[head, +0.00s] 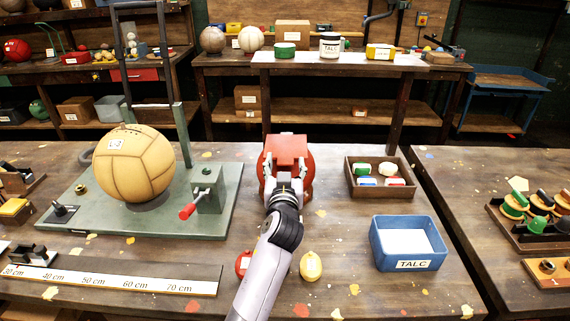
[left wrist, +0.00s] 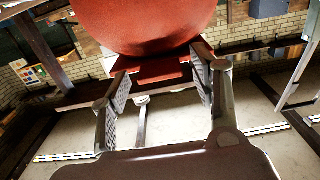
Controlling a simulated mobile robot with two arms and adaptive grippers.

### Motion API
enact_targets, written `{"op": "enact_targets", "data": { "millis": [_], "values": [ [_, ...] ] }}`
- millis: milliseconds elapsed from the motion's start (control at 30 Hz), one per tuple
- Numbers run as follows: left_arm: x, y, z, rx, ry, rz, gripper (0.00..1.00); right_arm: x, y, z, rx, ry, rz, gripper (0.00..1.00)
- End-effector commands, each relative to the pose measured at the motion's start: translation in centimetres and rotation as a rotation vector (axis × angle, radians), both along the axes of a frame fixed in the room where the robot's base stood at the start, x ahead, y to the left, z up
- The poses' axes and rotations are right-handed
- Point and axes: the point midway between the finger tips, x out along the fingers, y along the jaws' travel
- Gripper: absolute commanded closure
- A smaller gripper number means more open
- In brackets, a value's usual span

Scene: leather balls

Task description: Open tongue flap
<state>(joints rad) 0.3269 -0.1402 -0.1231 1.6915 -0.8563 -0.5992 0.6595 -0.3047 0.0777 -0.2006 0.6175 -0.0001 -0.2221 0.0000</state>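A red leather ball (head: 309,172) sits at the middle of the workbench, mostly hidden behind my left gripper and a squarish red piece (head: 287,146), which seems to be the tongue flap. In the left wrist view the ball (left wrist: 140,25) fills the top, with the flat red flap (left wrist: 165,72) just below it. My left gripper (head: 286,166) is at the ball, its two fingers spread on either side of the flap. In the left wrist view the fingers (left wrist: 160,75) look apart; I cannot tell whether either touches the flap. My right gripper is not in view.
A tan ball (head: 133,170) rests on a green stand (head: 222,215) at left. A brown tray (head: 383,192) and a blue talc bin (head: 410,265) stand at right. A red item (head: 243,263) and a yellow item (head: 311,266) lie beside my forearm.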

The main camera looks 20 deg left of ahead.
Motion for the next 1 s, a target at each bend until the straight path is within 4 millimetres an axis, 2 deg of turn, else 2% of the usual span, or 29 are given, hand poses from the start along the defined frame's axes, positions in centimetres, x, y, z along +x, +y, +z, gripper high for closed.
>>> {"op": "enact_targets", "data": {
  "millis": [67,800,1000],
  "values": [
    [0.0,0.01,-0.01,0.0,0.0,0.0,0.49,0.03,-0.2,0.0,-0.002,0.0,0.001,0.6],
    [0.01,0.01,0.01,0.001,-0.001,0.0,0.99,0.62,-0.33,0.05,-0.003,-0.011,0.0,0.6],
    [0.01,0.01,0.02,0.001,-0.001,0.0,1.0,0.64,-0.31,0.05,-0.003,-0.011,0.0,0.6]
  ]
}}
